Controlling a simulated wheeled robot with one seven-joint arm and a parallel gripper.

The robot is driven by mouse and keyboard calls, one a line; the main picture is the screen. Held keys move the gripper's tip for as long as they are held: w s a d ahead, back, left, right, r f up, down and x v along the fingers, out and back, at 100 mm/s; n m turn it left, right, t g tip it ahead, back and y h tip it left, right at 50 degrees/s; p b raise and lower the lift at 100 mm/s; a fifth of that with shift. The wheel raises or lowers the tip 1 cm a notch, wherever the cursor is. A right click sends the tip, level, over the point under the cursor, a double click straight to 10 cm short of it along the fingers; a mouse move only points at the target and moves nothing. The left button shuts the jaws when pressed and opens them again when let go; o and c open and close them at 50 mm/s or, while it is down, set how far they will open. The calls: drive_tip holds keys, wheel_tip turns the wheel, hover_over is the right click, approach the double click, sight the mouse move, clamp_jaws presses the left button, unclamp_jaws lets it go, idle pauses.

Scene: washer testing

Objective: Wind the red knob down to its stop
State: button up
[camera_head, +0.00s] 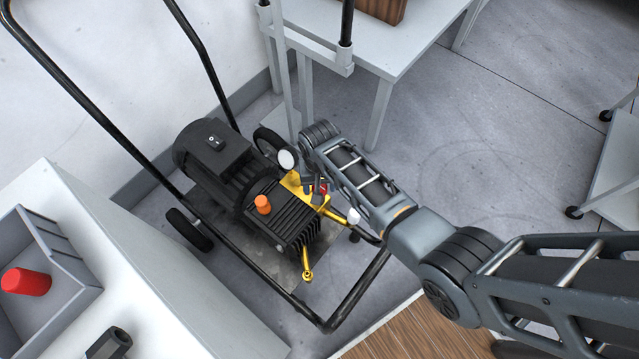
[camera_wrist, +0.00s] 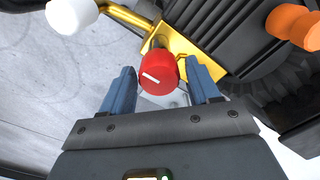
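The red knob (camera_wrist: 158,75) sits on the brass block (camera_wrist: 204,28) of the pressure washer pump, with a white mark line on its face. In the wrist view my gripper (camera_wrist: 163,80) has its two blue fingers apart, one on each side of the knob, with gaps visible on both sides. In the head view the knob (camera_head: 320,188) is small and partly hidden by my gripper (camera_head: 316,184), which is at the pump. The knob's stem is mostly hidden behind it.
An orange cap (camera_head: 262,204) stands on the black pump, and a white round part (camera_head: 286,160) is nearby. The black tube frame (camera_head: 330,322) surrounds the washer. A grey bin (camera_head: 62,262) with a red cylinder (camera_head: 26,282) is at left. Open floor lies right.

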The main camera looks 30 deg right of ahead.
drive_tip(key=shift+o, duration=0.6)
wheel_tip(320, 180, up, 8)
drive_tip(key=shift+f+p, duration=0.15)
drive_tip(key=shift+p, duration=0.85)
